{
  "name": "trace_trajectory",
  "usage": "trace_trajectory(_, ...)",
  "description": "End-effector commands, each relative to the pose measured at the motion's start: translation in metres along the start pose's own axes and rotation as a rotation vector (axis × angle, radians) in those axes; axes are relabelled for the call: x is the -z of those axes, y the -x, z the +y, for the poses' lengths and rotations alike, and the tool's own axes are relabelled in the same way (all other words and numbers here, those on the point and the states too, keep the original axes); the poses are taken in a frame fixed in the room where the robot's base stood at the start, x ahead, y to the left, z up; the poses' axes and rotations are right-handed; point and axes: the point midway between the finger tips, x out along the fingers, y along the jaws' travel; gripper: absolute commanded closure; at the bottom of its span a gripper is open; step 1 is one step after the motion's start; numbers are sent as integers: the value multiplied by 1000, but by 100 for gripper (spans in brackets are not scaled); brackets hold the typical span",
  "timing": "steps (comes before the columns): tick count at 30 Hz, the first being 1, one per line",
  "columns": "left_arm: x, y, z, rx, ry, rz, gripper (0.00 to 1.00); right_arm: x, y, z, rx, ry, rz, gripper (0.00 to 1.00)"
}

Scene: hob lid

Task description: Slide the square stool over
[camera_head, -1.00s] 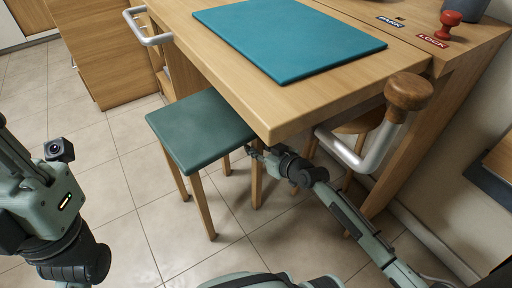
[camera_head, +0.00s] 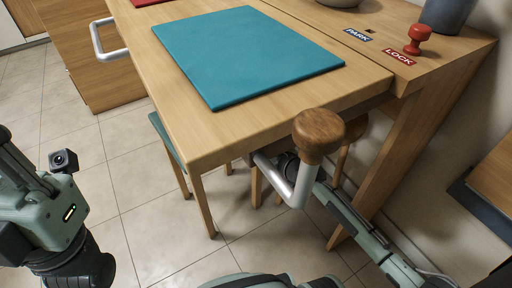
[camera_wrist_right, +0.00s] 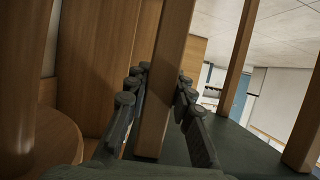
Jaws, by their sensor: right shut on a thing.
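The square stool (camera_head: 166,140) has a green seat and wooden legs. In the head view it stands mostly under the wooden table; only a strip of seat and some legs show. In the right wrist view a square wooden stool leg (camera_wrist_right: 174,35) stands between the fingers of my right gripper (camera_wrist_right: 162,75), which is shut on it. In the head view my right arm reaches under the table, and its gripper is largely hidden behind the metal handle. My left arm is at the left edge, away from the stool; its gripper does not show.
The table (camera_head: 270,120) carries a teal mat (camera_head: 235,55) and a red knob (camera_head: 415,40) by the LOCK label. A metal handle with a wooden knob (camera_head: 318,135) juts out above my right arm. A round wooden stool (camera_head: 354,128) stands under the table. Tiled floor at left is clear.

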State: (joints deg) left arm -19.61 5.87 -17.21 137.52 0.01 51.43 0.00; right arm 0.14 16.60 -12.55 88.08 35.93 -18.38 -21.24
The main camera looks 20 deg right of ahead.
Motion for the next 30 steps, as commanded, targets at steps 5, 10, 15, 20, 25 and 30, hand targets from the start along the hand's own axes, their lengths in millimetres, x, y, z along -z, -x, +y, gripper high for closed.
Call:
trace_trajectory(5,-1,2,0,4,1,-8,100,0,0,4,-7,5,0,100)
trace_trajectory(10,-1,3,0,5,1,-12,100,0,0,4,-7,5,0,100)
trace_trajectory(15,-1,3,0,5,1,-11,100,0,0,4,-7,4,0,67)
trace_trajectory(20,-1,2,0,4,0,-8,100,0,0,3,-5,2,0,53)
trace_trajectory(25,0,0,0,2,0,-1,100,0,0,2,-3,1,0,53)
trace_trajectory(30,1,-1,-1,4,-2,2,100,-1,6,1,-2,0,-2,53)
